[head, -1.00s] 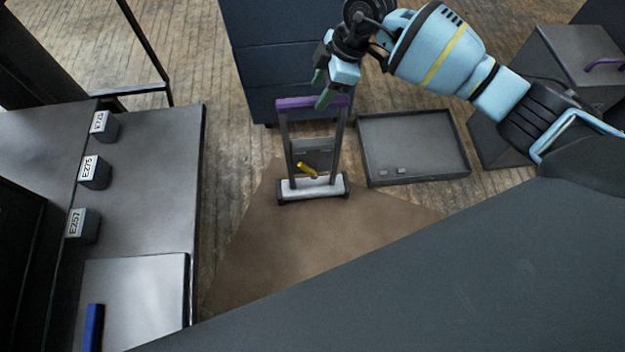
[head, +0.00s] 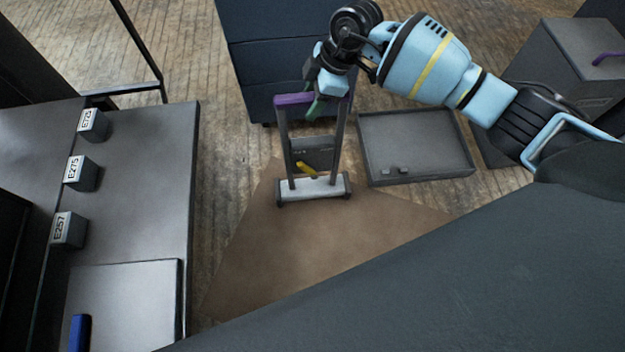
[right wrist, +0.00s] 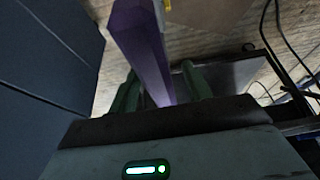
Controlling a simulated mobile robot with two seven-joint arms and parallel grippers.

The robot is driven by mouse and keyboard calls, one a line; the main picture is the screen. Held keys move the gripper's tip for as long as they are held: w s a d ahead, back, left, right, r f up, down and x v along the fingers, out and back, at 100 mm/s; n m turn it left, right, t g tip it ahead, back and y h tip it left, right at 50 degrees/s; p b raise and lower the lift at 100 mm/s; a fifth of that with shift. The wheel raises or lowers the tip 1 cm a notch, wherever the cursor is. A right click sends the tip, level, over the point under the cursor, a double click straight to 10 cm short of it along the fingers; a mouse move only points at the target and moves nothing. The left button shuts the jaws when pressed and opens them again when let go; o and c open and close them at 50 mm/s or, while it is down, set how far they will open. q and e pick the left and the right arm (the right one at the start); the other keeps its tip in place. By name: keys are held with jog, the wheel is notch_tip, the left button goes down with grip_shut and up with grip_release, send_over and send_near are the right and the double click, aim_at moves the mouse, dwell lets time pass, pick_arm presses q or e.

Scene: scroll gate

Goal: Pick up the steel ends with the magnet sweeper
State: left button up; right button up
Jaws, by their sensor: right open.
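The magnet sweeper stands upright on the floor, with a purple handle bar (head: 292,100) on top, two dark posts, a yellow lever (head: 306,168) and a pale wheeled base (head: 313,188). My right gripper (head: 316,107) is at the right part of the handle. In the right wrist view, the purple handle (right wrist: 142,45) runs between the two green fingers of the open gripper (right wrist: 160,88). I cannot tell whether they touch it. My left gripper is out of view.
A shallow grey tray (head: 415,112) lies right of the sweeper. A dark blue cabinet (head: 255,60) stands behind it. A brown mat (head: 290,245) covers the floor in front. At left, a grey bench (head: 150,190) holds labelled blocks (head: 70,230). A grey box (head: 570,60) is at right.

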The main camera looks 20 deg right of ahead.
jog(key=shift+f, duration=0.2)
dwell(0.3)
jog(key=c, duration=1)
jog(key=shift+r, duration=0.15)
grip_shut()
jog(key=shift+w, duration=0.1)
